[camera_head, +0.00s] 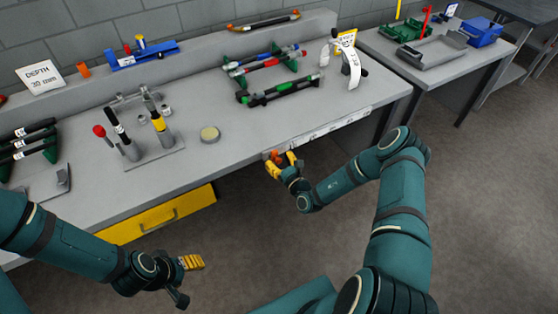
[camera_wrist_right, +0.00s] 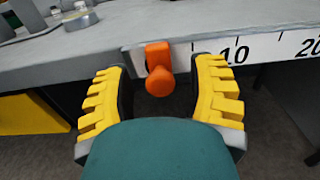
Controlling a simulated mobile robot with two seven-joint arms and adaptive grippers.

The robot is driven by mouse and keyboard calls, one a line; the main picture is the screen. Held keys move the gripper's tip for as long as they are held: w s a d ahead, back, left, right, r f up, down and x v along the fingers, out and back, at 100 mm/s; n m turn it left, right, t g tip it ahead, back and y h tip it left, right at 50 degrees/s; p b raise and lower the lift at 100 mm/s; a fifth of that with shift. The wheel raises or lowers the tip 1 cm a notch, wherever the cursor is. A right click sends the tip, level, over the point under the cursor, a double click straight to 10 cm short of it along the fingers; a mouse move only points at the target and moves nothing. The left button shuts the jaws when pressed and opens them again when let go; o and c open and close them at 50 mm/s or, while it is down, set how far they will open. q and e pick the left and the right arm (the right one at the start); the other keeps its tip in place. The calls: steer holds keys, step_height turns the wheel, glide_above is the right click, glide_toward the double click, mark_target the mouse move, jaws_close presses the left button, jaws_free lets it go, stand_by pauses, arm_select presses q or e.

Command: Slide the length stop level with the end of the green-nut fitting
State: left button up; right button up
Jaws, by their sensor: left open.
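The orange length stop (camera_wrist_right: 158,68) sits on the white ruler strip along the bench's front edge, left of the 10 mark in the right wrist view. My right gripper (camera_wrist_right: 160,95) is open, with one yellow finger on each side of the stop and visible gaps between. In the head view my right gripper (camera_head: 283,167) partly hides the stop (camera_head: 277,156). A dark hose with a green fitting (camera_head: 258,100) lies on the bench behind the ruler (camera_head: 322,129). My left gripper (camera_head: 190,274) is open and empty in front of the bench, low at the left.
Other hoses lie on green racks (camera_head: 235,68) further back. A crimping tool stand (camera_head: 160,155) and a round tin (camera_head: 210,134) stand to the left. A yellow drawer (camera_head: 155,215) is below the bench top. A second table (camera_head: 455,75) stands at the right.

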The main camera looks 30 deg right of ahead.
steer(key=shift+s, duration=0.1)
steer(key=s+d, duration=0.1)
steer(key=s, duration=1)
steer(key=shift+s, duration=0.4)
